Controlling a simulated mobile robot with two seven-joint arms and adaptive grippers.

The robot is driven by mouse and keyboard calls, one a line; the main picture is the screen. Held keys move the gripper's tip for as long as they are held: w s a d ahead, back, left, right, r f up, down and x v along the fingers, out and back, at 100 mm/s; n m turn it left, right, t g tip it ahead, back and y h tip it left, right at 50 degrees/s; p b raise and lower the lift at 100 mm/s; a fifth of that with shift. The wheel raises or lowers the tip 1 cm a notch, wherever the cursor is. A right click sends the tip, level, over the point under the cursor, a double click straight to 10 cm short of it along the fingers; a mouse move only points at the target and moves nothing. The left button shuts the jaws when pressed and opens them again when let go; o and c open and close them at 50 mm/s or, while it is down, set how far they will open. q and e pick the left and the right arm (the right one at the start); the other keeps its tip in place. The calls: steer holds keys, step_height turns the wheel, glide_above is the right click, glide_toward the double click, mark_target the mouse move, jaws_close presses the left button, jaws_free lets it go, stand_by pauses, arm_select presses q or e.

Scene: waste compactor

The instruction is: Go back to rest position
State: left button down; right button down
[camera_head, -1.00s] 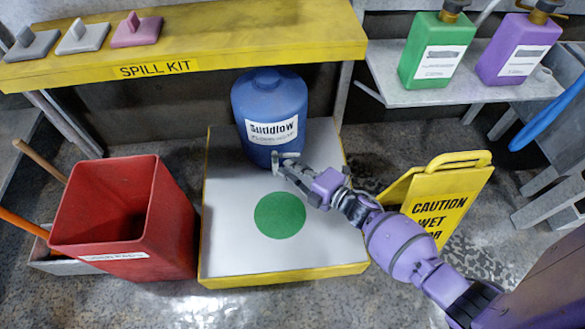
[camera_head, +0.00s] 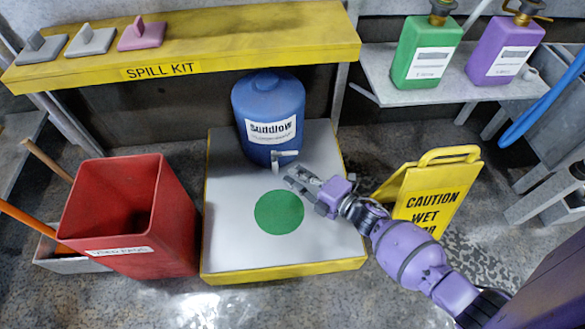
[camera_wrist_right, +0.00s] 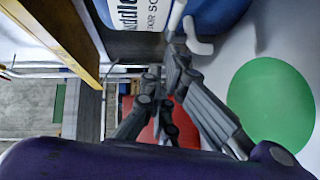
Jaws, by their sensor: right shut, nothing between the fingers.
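My right gripper (camera_head: 296,178) is shut and empty. It hangs over the white-topped platform (camera_head: 225,240), just in front of the grey tap (camera_head: 284,158) of the blue container (camera_head: 268,95), with a small gap between them. The container stands upright at the platform's back edge, and a green disc (camera_head: 279,212) marks the platform's front. In the right wrist view the gripper fingers (camera_wrist_right: 172,70) show close together, with the container (camera_wrist_right: 222,12) and the green disc (camera_wrist_right: 272,105) beyond. My left gripper is not in view.
A red bin (camera_head: 180,225) stands left of the platform. A yellow caution sign (camera_head: 432,195) stands to the right, behind my right arm. A yellow spill kit shelf (camera_head: 230,45) is at the back left; a grey shelf (camera_head: 400,92) holds green (camera_head: 425,50) and purple (camera_head: 503,50) bottles.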

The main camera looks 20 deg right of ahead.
steer(key=d+f+p+v, duration=0.1)
steer(key=v, duration=0.7)
steer(key=shift+w+r+p, duration=0.2)
steer(key=shift+r+p, duration=0.1)
steer(key=shift+a, duration=0.1)
